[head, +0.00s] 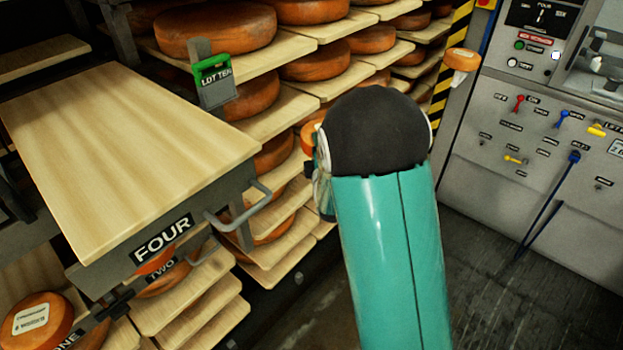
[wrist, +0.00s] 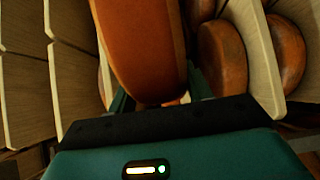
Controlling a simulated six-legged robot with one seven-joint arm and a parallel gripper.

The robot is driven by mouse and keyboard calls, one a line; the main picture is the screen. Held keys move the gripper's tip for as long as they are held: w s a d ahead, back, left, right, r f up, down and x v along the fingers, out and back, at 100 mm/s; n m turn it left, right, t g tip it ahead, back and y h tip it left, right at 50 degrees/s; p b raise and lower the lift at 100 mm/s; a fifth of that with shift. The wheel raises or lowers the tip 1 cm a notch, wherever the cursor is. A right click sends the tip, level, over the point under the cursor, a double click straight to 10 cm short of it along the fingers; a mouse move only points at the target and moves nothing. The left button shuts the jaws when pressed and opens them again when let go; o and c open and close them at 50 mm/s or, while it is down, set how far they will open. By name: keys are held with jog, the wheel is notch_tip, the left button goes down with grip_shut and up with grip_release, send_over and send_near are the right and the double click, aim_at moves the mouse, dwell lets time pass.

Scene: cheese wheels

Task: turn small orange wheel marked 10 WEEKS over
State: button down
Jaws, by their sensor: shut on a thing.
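In the wrist view, my gripper (wrist: 158,97) is shut on an orange cheese wheel (wrist: 140,45), which rises edge-up from between the teal fingers. No 10 WEEKS marking can be read on it. In the head view my teal arm hides most of the gripper. A bright orange rounded piece (head: 308,136) shows just left of my arm's black joint; it may be part of the held wheel, but I cannot tell for sure.
Shelves of large orange wheels (head: 215,30) stand behind my arm. A bare wooden board (head: 120,130) tops the FOUR unit (head: 162,235) at left. A labelled wheel (head: 35,318) sits lower left. A control panel (head: 550,120) stands at right, with dark open floor below.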

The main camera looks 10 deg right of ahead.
jog(key=shift+m+h, duration=0.3)
jog(key=shift+h, duration=0.2)
jog(key=r, duration=0.3)
jog(key=d+r, duration=0.1)
jog(key=r, duration=0.2)
jog(key=d+r, duration=0.1)
jog(key=r, duration=0.2)
jog(key=shift+s+d+r, duration=0.1)
jog(key=shift+s+r, duration=0.05)
jog(key=shift+r, duration=0.05)
jog(key=s+d+r+n+y, duration=0.1)
jog(key=s+d+r+y, duration=0.1)
jog(key=s+d+r, duration=0.5)
jog(key=s+d+r+n+y, duration=0.15)
jog(key=s+d+r, duration=0.25)
jog(key=s+r, duration=0.6)
jog(key=s+d+f+n+g+y, duration=0.3)
jog(key=s+f+n+g+y, duration=0.4)
jog(key=s, duration=0.4)
jog(key=s+d+f+n+g+y, duration=0.3)
jog(key=s+f+n+g+y, duration=0.2)
jog(key=s+n+g+y, duration=0.45)
jog(key=s+a+r+m+g+h, duration=0.1)
jog(key=a+r+m+h, duration=0.2)
jog(key=h, duration=1.4)
jog(key=shift+a+r+m+h, duration=0.4)
jog(key=shift+a+m, duration=0.3)
jog(key=shift+a, duration=0.3)
